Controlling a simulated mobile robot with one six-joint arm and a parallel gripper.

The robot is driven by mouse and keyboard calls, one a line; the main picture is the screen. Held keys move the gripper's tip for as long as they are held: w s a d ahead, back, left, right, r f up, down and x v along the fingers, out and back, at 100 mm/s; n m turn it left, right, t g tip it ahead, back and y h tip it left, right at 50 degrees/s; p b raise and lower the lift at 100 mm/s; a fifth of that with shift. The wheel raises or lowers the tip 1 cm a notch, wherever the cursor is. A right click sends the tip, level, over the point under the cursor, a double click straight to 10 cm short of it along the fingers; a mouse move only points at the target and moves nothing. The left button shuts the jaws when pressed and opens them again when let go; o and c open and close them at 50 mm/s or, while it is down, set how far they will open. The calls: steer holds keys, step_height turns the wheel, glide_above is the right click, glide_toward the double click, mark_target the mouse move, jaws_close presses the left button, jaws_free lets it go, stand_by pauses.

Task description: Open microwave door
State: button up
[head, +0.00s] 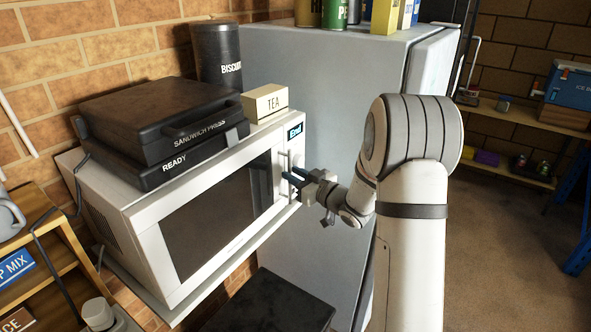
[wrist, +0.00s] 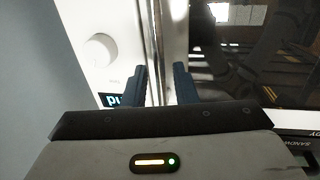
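The white microwave (head: 136,232) stands on a shelf at the left, with its dark-windowed door (head: 215,220) facing right and looking shut. A pale upright door handle (head: 281,165) is near the door's right edge, beside the control panel. My gripper (head: 287,178) is at this handle. In the wrist view, the two dark blue fingers of my gripper (wrist: 160,84) are spread apart. The metallic handle strip (wrist: 174,35) runs down toward the gap between them. Whether the fingers touch it, I cannot tell. A round white knob (wrist: 99,50) is left of the fingers.
A black sandwich press (head: 165,125), a TEA box (head: 265,103) and a dark biscuit canister (head: 218,55) stand on the microwave. A grey fridge (head: 335,90) is close behind my gripper. A dark surface (head: 270,305) lies below. Open floor (head: 500,240) is at the right.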

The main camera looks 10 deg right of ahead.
steer(key=shift+x, duration=1.1)
steer(key=shift+c, duration=0.2)
jaws_close()
